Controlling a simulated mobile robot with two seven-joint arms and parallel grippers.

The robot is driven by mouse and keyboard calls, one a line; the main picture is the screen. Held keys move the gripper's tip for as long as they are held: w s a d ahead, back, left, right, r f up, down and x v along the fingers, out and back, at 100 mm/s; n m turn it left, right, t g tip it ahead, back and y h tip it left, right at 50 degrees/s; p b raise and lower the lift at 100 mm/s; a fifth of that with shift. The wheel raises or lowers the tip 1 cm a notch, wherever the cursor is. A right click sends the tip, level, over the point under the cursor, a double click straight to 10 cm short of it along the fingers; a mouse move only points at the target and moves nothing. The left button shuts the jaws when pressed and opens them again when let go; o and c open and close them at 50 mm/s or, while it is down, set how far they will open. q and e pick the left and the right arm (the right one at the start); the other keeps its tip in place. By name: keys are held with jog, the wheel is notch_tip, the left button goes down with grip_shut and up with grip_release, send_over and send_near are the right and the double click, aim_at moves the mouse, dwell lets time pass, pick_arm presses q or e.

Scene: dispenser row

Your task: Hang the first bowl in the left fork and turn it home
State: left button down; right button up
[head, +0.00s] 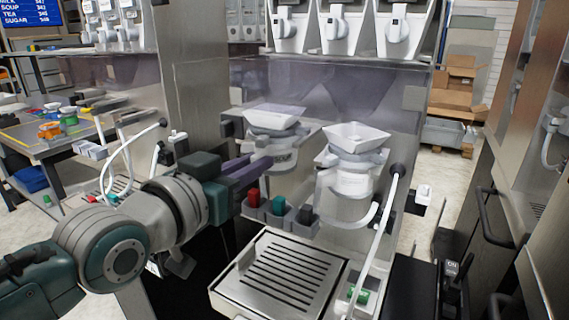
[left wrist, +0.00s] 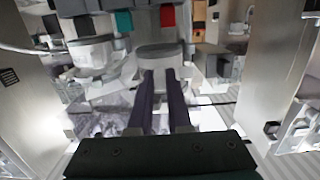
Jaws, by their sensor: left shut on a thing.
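The first bowl (head: 284,160) is a pale, rounded cup under a white square funnel (head: 274,119) at the left place on the steel panel. A grey collar, seemingly the left fork, is around its top. Whether the bowl is fully seated or turned cannot be told. My left gripper (head: 259,163) reaches in from the left, its purple fingers shut on the near left side of the bowl. In the left wrist view the fingers (left wrist: 161,78) end at the pale bowl (left wrist: 160,57); the exact contact is unclear. My right gripper is not in view.
A second bowl (head: 345,183) with its own funnel (head: 352,136) hangs to the right, beside a white hose (head: 384,240). A grey holder (head: 266,216) with red, teal and dark blocks sits below the first bowl. A slotted drip tray (head: 225,285) lies beneath. White canisters (head: 338,30) are above.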

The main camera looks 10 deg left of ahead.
pick_arm(q)
jog(key=shift+w, duration=0.1)
jog(key=shift+b+x, duration=0.9)
jog(key=shift+b, duration=0.05)
jog(key=shift+w+d+r+b, duration=0.2)
jog(key=shift+w+b, duration=0.1)
jog(key=shift+w, duration=0.15)
jog(key=shift+w+f, duration=0.1)
dwell(0.3)
jog(key=shift+a+f+m+h+b, duration=0.2)
jog(key=shift+m+h+b, duration=0.35)
jog(key=shift+b, duration=0.55)
jog(key=shift+w+r+g+h+b, duration=0.15)
jog(key=shift+g+h+b, duration=0.3)
jog(key=shift+b, duration=0.3)
jog(key=shift+a+m+b, duration=0.25)
jog(key=shift+m+b, duration=0.1)
jog(key=shift+b, duration=0.45)
